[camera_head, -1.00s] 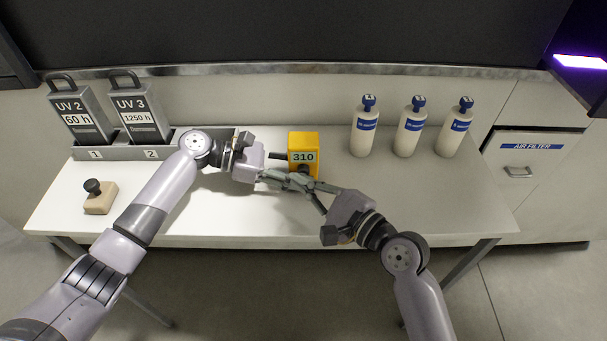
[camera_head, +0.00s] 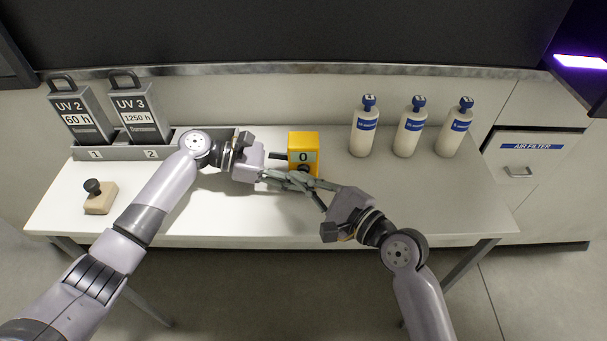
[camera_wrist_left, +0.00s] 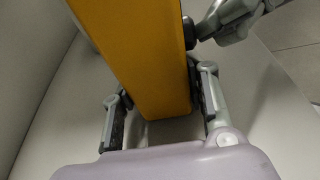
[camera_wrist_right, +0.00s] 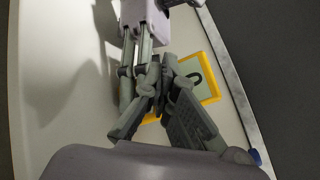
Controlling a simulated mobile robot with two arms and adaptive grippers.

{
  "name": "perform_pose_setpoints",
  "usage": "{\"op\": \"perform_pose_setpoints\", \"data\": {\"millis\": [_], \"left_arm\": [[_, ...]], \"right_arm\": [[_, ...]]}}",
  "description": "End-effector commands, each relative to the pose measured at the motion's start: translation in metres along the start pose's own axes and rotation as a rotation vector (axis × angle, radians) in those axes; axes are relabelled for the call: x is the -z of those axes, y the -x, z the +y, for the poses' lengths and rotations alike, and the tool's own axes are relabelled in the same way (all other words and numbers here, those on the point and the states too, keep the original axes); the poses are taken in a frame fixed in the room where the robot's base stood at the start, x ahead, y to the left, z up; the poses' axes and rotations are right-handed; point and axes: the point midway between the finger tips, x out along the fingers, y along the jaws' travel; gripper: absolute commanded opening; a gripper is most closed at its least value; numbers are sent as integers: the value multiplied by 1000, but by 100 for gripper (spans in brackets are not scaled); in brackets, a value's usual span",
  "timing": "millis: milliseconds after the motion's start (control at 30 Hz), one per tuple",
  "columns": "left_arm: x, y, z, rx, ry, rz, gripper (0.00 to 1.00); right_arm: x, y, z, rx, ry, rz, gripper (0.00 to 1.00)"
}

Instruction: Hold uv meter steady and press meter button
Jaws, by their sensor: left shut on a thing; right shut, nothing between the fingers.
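The yellow UV meter (camera_head: 303,138) stands on the table, its grey display reading 0. My left gripper (camera_head: 288,178) is shut on it; in the left wrist view (camera_wrist_left: 160,95) its fingers lie on either side of the yellow body (camera_wrist_left: 145,55). A dark round button (camera_wrist_left: 190,32) shows on the meter's side there. My right gripper (camera_head: 312,182) is shut and empty in front of the meter, its fingertips at the button, seemingly touching it. In the right wrist view, the closed fingers (camera_wrist_right: 166,85) partly hide the meter (camera_wrist_right: 213,80).
Two grey UV cases (camera_head: 78,112) (camera_head: 138,108) stand in a numbered rack (camera_head: 112,153) at left. A wooden stamp (camera_head: 100,203) lies in front of it. Three white bottles (camera_head: 364,134) stand at the back right. The right front of the table (camera_head: 440,200) is clear.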

Motion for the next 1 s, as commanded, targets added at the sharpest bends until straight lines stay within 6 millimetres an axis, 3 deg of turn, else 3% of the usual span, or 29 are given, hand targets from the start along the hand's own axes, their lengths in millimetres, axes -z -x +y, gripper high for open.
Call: {"op": "perform_pose_setpoints", "data": {"millis": [433, 800, 1000], "left_arm": [[0, 0, 0, 2, -1, -1, 26], [0, 0, 0, 0, 0, -1, 26], [0, 0, 0, 0, 0, -1, 26]], "right_arm": [[-12, 17, 12, 1, 1, 1, 0], [-14, 19, 14, 0, 0, 1, 0], [-22, 31, 23, -1, -1, 0, 0]]}}
